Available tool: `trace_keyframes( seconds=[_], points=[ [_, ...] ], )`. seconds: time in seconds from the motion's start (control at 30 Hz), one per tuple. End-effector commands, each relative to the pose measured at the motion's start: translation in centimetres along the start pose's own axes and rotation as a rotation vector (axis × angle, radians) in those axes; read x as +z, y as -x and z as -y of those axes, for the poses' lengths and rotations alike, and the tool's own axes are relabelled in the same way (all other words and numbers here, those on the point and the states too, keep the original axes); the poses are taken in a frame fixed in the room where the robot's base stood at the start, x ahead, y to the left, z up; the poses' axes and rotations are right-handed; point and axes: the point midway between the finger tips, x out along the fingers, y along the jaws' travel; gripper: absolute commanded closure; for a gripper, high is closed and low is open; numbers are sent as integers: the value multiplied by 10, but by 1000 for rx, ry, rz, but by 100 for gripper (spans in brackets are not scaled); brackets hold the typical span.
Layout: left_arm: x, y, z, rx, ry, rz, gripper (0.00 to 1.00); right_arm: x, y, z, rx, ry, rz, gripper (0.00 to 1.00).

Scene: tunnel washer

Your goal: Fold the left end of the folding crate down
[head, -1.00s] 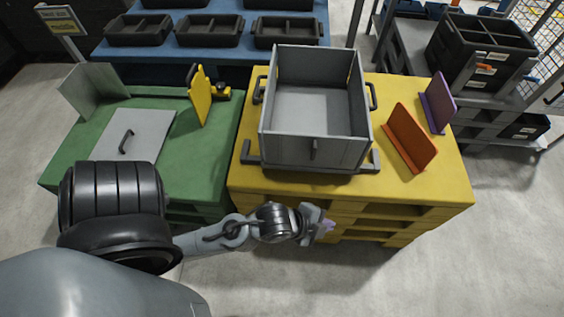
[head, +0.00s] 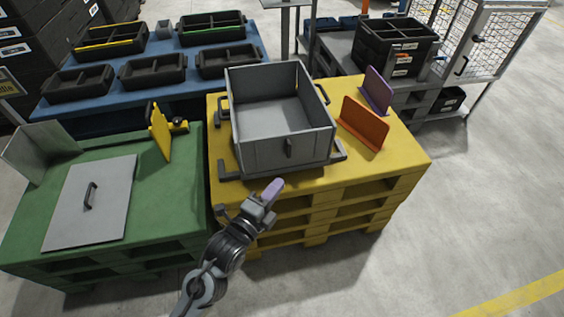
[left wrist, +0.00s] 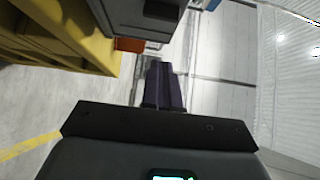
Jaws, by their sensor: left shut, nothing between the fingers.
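The grey folding crate (head: 262,153) stands on the yellow pallet stack with its walls upright. Its left end (head: 233,125) is upright and seen nearly edge-on, with a dark handle (head: 222,108) outside it. In the left wrist view the shut fingers (left wrist: 163,85) point ahead, with part of the grey crate (left wrist: 130,15) at the top. My right gripper is not in view.
An orange plate (head: 362,124) and a purple plate (head: 376,91) stand right of the crate on the yellow pallet stack (head: 375,165). A green pallet stack (head: 160,195) at left holds a grey lid (head: 85,215) and a yellow upright plate (head: 160,133). Open floor lies in front.

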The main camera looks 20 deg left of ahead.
Motion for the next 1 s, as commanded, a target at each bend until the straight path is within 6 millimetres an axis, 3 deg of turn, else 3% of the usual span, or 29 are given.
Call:
trace_keyframes(
  seconds=[0.4, 0.7, 1.0],
  points=[
    [2, -71, -4, -1, 0, 0, 100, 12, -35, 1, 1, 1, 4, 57],
    [24, -91, -2, 0, 1, -1, 100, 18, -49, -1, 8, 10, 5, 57],
    [28, -94, 0, 1, 1, -1, 100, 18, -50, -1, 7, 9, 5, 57]
  ],
)
